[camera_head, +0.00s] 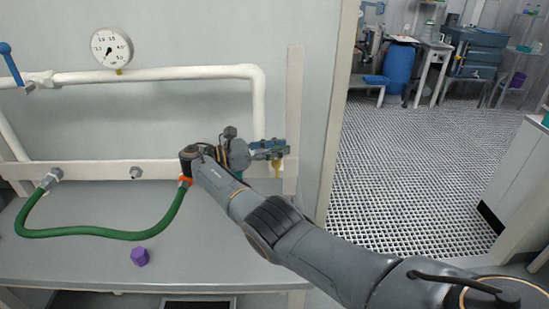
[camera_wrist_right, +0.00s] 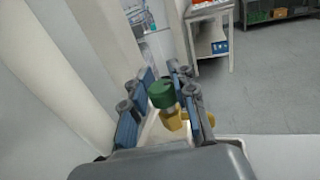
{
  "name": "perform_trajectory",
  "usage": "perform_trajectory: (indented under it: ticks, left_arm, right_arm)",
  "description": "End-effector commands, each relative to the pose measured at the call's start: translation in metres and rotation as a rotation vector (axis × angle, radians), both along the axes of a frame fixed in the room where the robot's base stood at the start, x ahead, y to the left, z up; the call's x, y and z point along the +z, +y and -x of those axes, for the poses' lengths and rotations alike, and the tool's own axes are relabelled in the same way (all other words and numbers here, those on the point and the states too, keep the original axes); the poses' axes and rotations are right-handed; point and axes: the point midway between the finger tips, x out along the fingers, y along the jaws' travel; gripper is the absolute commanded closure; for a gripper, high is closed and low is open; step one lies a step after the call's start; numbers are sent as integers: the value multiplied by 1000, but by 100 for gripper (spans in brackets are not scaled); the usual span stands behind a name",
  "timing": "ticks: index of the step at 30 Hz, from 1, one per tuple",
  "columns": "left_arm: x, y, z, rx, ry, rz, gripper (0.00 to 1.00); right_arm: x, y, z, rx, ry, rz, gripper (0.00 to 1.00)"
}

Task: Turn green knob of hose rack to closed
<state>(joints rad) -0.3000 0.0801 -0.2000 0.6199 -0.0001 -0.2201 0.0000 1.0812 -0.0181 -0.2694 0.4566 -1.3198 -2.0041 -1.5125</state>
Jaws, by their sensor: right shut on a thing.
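The hose rack (camera_head: 105,171) is a pale bar along the wall with a green hose (camera_head: 97,235) looped from it. The green knob (camera_wrist_right: 161,94) sits on a brass valve body (camera_wrist_right: 174,119) in the right wrist view. In the head view the gripper hides the knob, and a bit of the brass valve (camera_head: 277,165) shows at the rack's right end. My right gripper (camera_head: 268,149) is shut on the green knob, with its blue-padded fingers (camera_wrist_right: 163,84) on either side of it. My left gripper is not in view.
A white pipe (camera_head: 160,73) with a round gauge (camera_head: 112,47) and a blue-handled valve (camera_head: 11,64) runs above the rack. A purple cap (camera_head: 140,256) lies on the grey bench (camera_head: 80,262). Open grated floor (camera_head: 410,170) lies to the right.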

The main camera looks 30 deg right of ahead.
Motion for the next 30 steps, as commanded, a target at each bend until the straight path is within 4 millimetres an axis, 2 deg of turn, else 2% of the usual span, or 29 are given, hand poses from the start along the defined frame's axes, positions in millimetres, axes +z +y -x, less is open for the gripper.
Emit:
perform_trajectory:
  ticks: [2, 30]
  left_arm:
    - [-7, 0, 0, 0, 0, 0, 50]
    - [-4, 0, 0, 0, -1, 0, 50]
  right_arm:
    - [4, -5, -2, -21, -11, 8, 100]
    - [10, -6, -3, -18, -18, 15, 100]
